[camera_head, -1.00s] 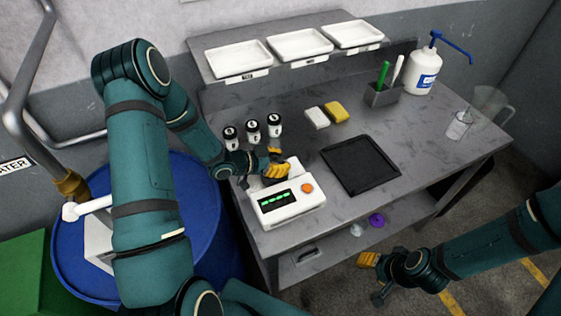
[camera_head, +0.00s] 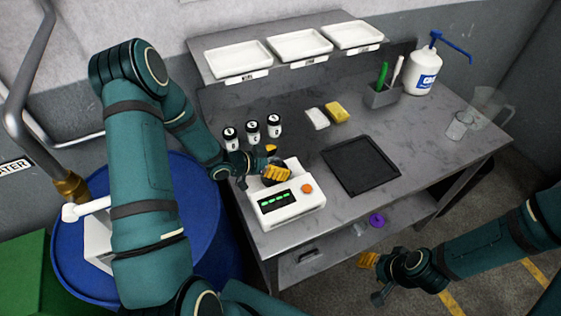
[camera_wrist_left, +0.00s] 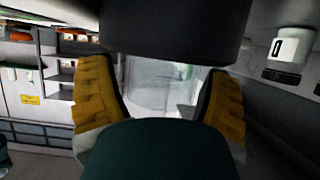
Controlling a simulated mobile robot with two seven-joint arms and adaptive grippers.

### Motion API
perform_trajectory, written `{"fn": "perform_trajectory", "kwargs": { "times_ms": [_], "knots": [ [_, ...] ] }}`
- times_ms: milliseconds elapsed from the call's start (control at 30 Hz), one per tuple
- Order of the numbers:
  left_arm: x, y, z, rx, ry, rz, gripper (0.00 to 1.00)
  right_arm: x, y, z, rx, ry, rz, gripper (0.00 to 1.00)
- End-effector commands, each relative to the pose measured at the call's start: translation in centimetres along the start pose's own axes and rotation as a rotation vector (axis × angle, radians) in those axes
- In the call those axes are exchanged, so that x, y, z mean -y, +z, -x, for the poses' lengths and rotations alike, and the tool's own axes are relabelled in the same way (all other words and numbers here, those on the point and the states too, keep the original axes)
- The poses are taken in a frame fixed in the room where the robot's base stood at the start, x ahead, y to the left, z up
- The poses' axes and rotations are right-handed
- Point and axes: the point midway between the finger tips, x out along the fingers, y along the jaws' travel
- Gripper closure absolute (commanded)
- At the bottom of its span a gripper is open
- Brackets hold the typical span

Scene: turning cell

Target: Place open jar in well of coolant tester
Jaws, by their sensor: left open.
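The coolant tester (camera_head: 291,208) is a white box with a green-lit display and an orange button, at the near left of the bench. My left gripper (camera_head: 272,161) is at the tester's back left edge, its yellow fingers spread apart. In the left wrist view a clear jar-like glass shape (camera_wrist_left: 160,85) shows between the open fingers (camera_wrist_left: 160,100). In the head view the jar and the well are hidden by the gripper, so I cannot tell whether the jar sits in the well. My right gripper (camera_head: 368,260) is low in front of the bench; its jaw opening is unclear.
Several black-capped white bottles (camera_head: 253,131) stand behind the left gripper; one shows in the wrist view (camera_wrist_left: 290,50). A black tray (camera_head: 361,167) lies right of the tester. Clear beakers (camera_head: 458,125) stand at the right. A purple ring-like item (camera_head: 377,220) is on the lower shelf.

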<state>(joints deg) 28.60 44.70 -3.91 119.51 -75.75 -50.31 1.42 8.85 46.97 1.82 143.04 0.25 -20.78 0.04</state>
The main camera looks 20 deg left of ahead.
Motion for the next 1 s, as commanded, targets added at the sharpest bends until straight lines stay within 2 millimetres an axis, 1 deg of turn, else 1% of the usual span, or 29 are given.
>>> {"fn": "perform_trajectory", "kwargs": {
  "times_ms": [33,300,500,600,700,1000],
  "knots": [
    [0.2,0.1,1.0,0.002,-0.007,0.002,0.21,0.0,0.0,0.0,0.001,0.000,0.000,0.53],
    [0.2,0.1,6.6,0.003,-0.007,0.003,0.21,0.0,0.0,0.0,0.001,0.000,0.000,0.53],
    [0.1,0.1,9.9,0.002,-0.005,0.002,0.21,0.1,0.0,0.2,0.001,0.000,0.000,0.53],
    [0.1,0.1,10.9,0.002,-0.004,0.002,0.21,0.1,0.0,0.2,0.001,0.000,0.000,0.53],
    [0.0,0.1,11.3,0.001,-0.003,0.002,0.21,0.1,0.0,0.2,0.001,0.000,0.000,0.53],
    [0.0,0.1,11.5,0.001,-0.002,0.003,0.21,0.1,0.0,0.2,0.001,0.000,0.000,0.53]
  ]
}}
